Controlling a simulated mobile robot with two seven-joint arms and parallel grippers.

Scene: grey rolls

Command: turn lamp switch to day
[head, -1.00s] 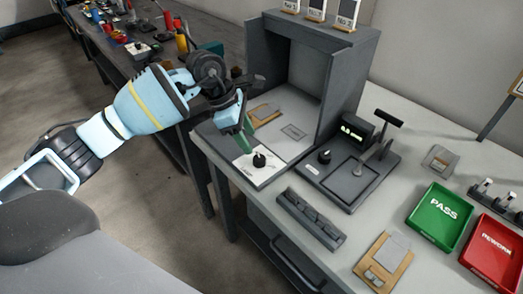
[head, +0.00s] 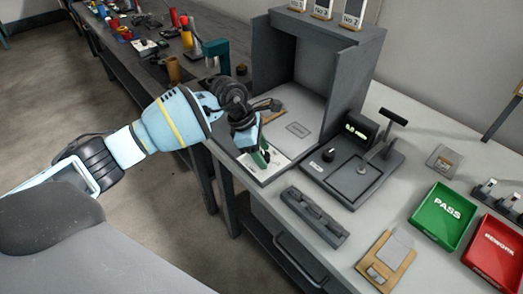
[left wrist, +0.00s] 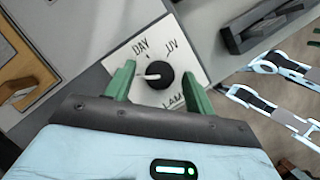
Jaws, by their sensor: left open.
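The lamp switch is a round black knob (left wrist: 160,75) on a white plate (left wrist: 115,57) marked DAY, UV and LAMP. In the head view my left gripper (head: 262,155) is over the plate (head: 250,163) at the front of the grey booth (head: 323,70) and mostly hides the knob.
Right of the booth is a dark fixture (head: 350,180) with a knob and lever. A grey slotted block (head: 315,215) lies at the bench's front. A green PASS tray (head: 446,212) and red REWORK tray (head: 492,250) stand at the right.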

